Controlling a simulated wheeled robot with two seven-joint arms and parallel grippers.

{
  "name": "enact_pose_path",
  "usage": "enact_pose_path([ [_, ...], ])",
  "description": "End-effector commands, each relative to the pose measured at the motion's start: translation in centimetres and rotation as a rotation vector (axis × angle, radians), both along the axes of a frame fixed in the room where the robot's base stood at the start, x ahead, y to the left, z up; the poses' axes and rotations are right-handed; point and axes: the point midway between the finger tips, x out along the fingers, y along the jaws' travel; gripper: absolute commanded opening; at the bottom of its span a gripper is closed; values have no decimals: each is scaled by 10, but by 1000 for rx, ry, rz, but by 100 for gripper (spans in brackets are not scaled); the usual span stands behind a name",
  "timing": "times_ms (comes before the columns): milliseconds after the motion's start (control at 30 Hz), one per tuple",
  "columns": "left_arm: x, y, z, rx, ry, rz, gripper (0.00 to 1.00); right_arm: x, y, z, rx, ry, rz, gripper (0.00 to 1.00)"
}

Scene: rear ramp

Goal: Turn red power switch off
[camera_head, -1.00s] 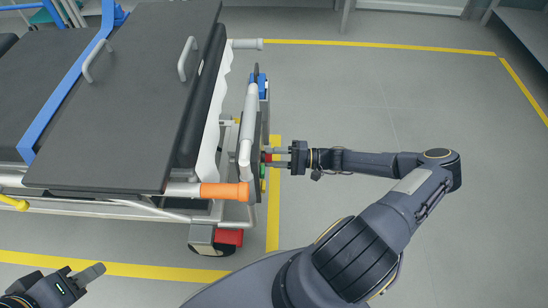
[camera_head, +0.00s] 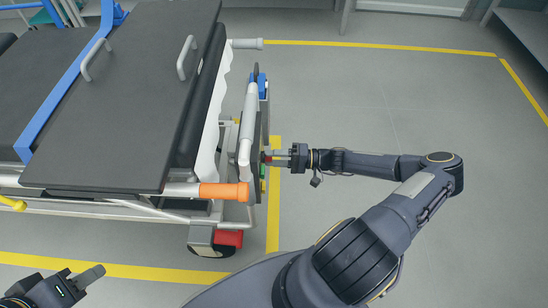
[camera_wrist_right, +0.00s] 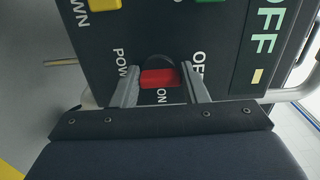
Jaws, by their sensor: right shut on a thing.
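The red power switch (camera_wrist_right: 160,78) is on a dark control panel (camera_wrist_right: 220,50) at the end of the bed. In the right wrist view it lies between the two fingers of my right gripper (camera_wrist_right: 160,88), which is shut on it. "POWER", "OFF" and "ON" are printed around the switch. In the head view my right gripper (camera_head: 277,155) reaches the panel from the right, and the switch is mostly hidden there. My left gripper (camera_head: 85,278) is at the lower left, away from the panel; its finger gap does not show clearly.
Yellow (camera_wrist_right: 104,4) and green buttons sit on the panel near the switch. The bed's dark top (camera_head: 125,90) and an orange handle (camera_head: 224,192) are left of my right gripper. The grey floor (camera_head: 390,100) to the right is clear.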

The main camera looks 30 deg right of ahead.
Motion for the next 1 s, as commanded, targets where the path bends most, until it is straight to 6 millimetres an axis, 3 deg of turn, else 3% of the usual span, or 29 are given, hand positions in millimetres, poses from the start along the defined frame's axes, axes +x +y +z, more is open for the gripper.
enact_pose_path([
  [67, 0, 0, 0, 0, 0, 0, 36, -1, -1, -1, -4, 0, -1, 17],
  [100, 0, 0, 0, 0, 0, 0, 36, -1, -1, -1, -4, 0, -1, 45],
  [233, 0, 0, 0, 0, 0, 0, 36, 0, -1, -1, -3, 1, -1, 62],
  [567, 0, 0, 1, 0, 0, 0, 36, -2, -4, 0, -2, 1, -1, 62],
  [1000, 0, 0, 14, 0, 0, 0, 36, -36, -60, 0, -4, 1, -3, 62],
])
